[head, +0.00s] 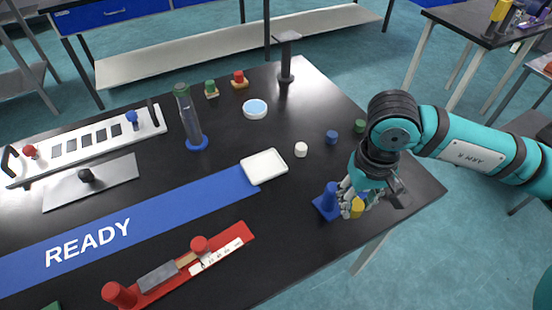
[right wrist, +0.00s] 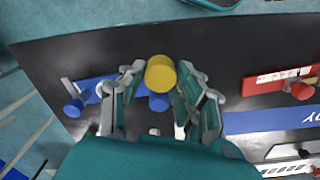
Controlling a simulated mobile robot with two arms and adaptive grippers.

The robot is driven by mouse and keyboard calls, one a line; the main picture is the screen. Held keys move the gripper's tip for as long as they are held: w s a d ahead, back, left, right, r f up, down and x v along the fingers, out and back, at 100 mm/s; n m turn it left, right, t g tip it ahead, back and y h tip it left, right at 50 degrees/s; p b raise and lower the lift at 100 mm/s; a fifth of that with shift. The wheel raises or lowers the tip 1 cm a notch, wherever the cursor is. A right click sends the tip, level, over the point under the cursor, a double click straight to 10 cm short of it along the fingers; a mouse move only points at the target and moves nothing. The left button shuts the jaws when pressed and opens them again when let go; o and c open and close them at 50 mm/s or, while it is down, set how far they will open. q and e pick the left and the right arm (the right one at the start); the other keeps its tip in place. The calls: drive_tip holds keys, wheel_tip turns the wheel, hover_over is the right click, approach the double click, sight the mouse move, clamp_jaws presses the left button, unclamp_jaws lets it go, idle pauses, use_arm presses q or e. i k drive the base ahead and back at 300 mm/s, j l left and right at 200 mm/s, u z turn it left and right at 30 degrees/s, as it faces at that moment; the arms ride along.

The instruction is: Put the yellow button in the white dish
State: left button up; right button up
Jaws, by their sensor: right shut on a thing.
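The yellow button (head: 357,208) is a short cylinder at the right front of the black table. My right gripper (head: 352,200) is shut on it, with its fingers reaching down from the right arm. In the right wrist view the yellow button (right wrist: 160,74) sits between the two fingertips. Whether it touches the table is hard to tell. The white dish (head: 264,166) is a shallow square tray at the end of the blue READY strip, left of the gripper and apart from it. It looks empty. My left gripper is not in view.
A blue stand with a knob (head: 328,203) is close beside the right gripper. A round dish (head: 255,108) and a blue-based cylinder (head: 193,125) stand farther back.

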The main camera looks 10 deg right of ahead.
sight(264, 167)
drive_tip(key=i+l+u, duration=0.1)
drive_tip(key=l+u, duration=0.3)
drive_tip(key=l, duration=0.2)
drive_tip(key=l+u, duration=0.4)
drive_tip(key=l, duration=0.15)
drive_tip(key=u, duration=0.5)
